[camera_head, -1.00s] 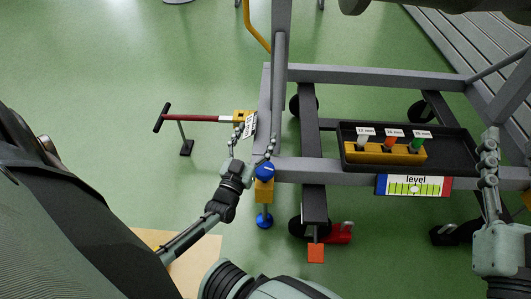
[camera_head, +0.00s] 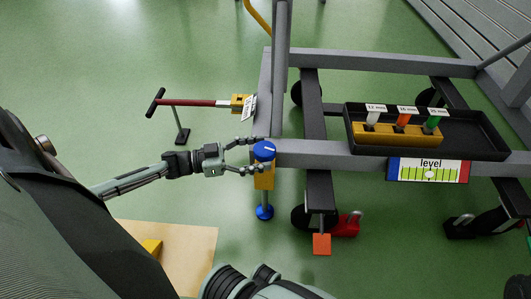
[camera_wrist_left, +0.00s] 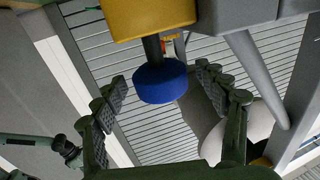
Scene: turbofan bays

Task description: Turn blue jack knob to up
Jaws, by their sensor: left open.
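The blue jack knob (camera_head: 264,151) is a round disc with a white mark on its top, above a yellow block (camera_head: 264,176) at the frame's front left corner. A thin post runs down to a blue foot (camera_head: 265,212). My left gripper (camera_head: 259,154) is open and reaches in from the left, one finger on the far side of the knob and one on the near side. In the left wrist view the blue knob (camera_wrist_left: 160,82) lies between the spread fingers; contact cannot be told. My right gripper is out of view.
A level gauge (camera_head: 429,177) hangs on the grey frame's front rail (camera_head: 330,154). A black tray (camera_head: 475,133) holds a yellow rack with white, orange and green tools. A red-handled bar (camera_head: 190,102) stands at left. Red (camera_head: 346,225) and orange (camera_head: 321,244) pieces are below.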

